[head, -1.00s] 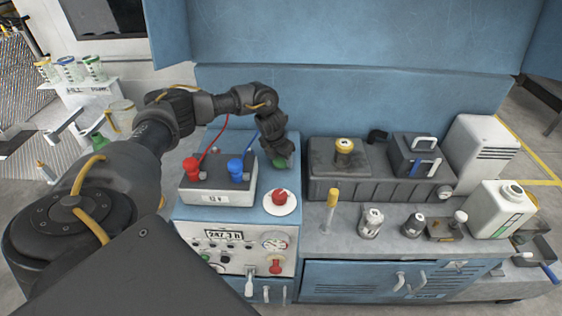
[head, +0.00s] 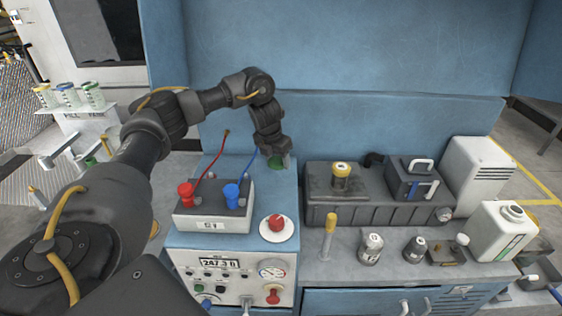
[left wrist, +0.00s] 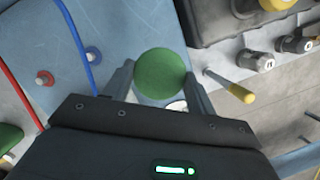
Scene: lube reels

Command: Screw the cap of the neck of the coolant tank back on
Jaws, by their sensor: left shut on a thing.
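My left gripper (head: 274,158) is shut on a round green cap (head: 277,162) over the back part of the blue bench top, behind the red button. In the left wrist view the green cap (left wrist: 160,74) sits between the two fingers, its round face toward the camera. The cap hides what is directly beneath it; a small pale piece shows just below it in that view. A white jug-like tank (head: 500,232) with a short neck on top stands at the far right of the bench. I cannot tell whether it is the coolant tank. My right gripper is not in view.
A grey box (head: 214,207) with red and blue terminals and wires stands in front of my left gripper. A red button (head: 276,224) is near it. A dark tank with a yellow cap (head: 341,170), a yellow-handled tool (head: 329,230) and small canisters (head: 370,248) lie to the right.

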